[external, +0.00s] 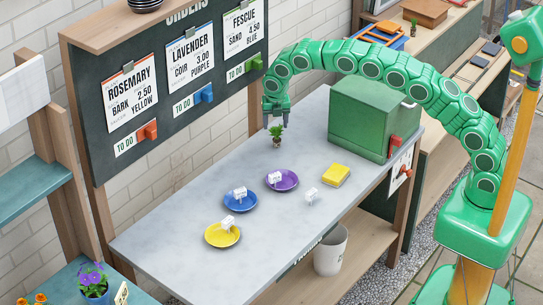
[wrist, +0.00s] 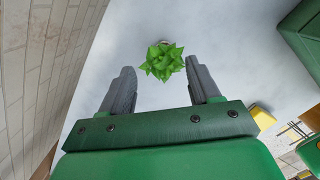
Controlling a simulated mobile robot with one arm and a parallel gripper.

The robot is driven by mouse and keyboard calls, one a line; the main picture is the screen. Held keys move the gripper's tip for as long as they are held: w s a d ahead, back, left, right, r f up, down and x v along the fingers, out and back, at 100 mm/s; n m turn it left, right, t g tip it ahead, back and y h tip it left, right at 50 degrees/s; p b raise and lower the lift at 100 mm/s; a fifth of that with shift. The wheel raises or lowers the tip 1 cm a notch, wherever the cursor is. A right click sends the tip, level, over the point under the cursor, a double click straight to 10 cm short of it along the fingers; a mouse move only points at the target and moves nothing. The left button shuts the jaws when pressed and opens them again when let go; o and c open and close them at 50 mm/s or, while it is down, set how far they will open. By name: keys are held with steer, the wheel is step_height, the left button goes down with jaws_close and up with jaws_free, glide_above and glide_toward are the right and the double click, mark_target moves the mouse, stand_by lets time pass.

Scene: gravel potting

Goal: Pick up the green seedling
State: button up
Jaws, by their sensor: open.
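The green seedling (external: 276,131) stands upright in a small pot on the grey bench, towards the back near the wall. In the wrist view the seedling (wrist: 162,61) shows from above, just past and between my two fingertips. My gripper (external: 276,117) points down over the seedling. In the wrist view my gripper (wrist: 163,82) is open, with nothing held between its fingers. The pot is mostly hidden under the leaves in the wrist view. I cannot tell whether the fingers touch the leaves.
Yellow (external: 217,240), blue (external: 230,206) and purple (external: 293,184) saucers with white tags stand on the bench (external: 170,250). A yellow block (external: 335,175) and a loose white tag (external: 311,194) lie to the right. A green box (external: 366,118) stands near my arm. The order board (external: 140,50) rises behind.

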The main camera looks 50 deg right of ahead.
mark_target(277, 139)
steer(key=shift+d+f, duration=0.2)
steer(key=shift+f, duration=1.65)
steer(key=shift+d+f, duration=0.15)
steer(key=shift+f, duration=1.7)
steer(key=shift+c, duration=0.3)
steer(key=c, duration=1)
steer(key=shift+r, duration=0.1)
